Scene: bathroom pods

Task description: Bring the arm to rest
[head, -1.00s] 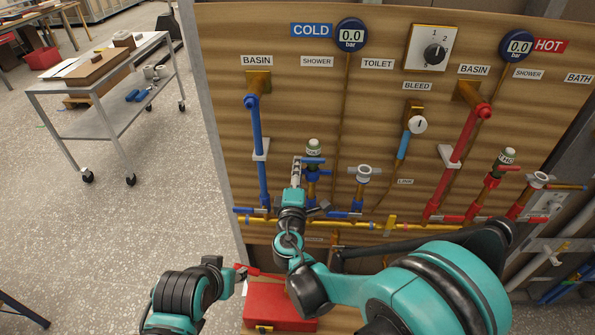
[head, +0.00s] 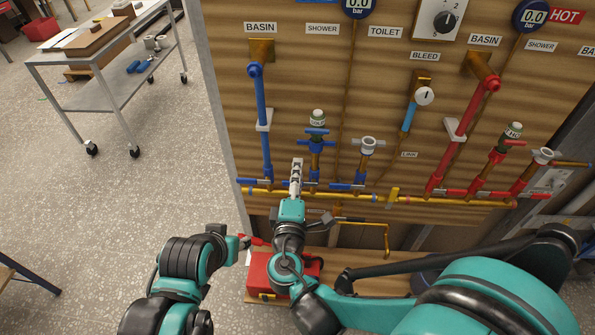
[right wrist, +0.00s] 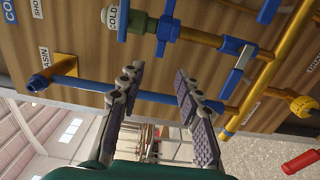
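My right gripper (head: 297,165), teal with jointed grey fingers, points up in front of the panel's lower pipes in the head view. In the right wrist view its two fingers (right wrist: 160,85) are spread apart with nothing held between them. A blue pipe (right wrist: 155,97) passes behind the fingers; I cannot tell whether they touch it. My left arm is folded low at the left of the head view. Its end (head: 245,242) is beside a red piece; its fingers are too small to make out.
The wooden panel (head: 340,90) carries a blue basin pipe (head: 263,130), a red basin pipe (head: 465,135), valves and a yellow pipe (head: 340,197). A red box (head: 262,270) stands below. A wheeled trolley (head: 110,90) is at the upper left.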

